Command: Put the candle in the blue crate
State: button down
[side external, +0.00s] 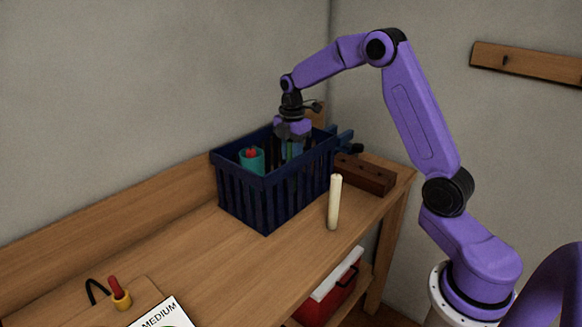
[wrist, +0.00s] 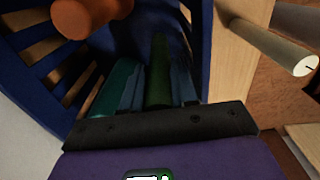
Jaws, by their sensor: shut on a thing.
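The blue crate (side external: 247,203) stands on the wooden bench; its dark blue slatted wall fills the left of the wrist view (wrist: 32,88). My gripper (side external: 290,148) points down into the crate's far right part. In the wrist view, my gripper (wrist: 158,88) is shut on a dark green cylinder (wrist: 158,70) between its fingers. The cylinder's lower end is in shadow, so I cannot tell whether it touches the crate floor. A cream, candle-like stick (side external: 334,203) stands upright on the bench outside the crate, near the front edge; it also shows in the wrist view (wrist: 270,45).
A teal cylinder with a red top (side external: 252,160) is inside the crate at the left. A brown wooden block (side external: 365,177) lies right of the crate. A red box (side external: 328,300) is below the bench. The bench left of the crate is clear up to a red-and-yellow object (side external: 120,297).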

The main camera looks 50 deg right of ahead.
jog(key=shift+f, duration=2.05)
jog(key=c, duration=1.1)
grip_release()
jog(key=shift+c, duration=0.2)
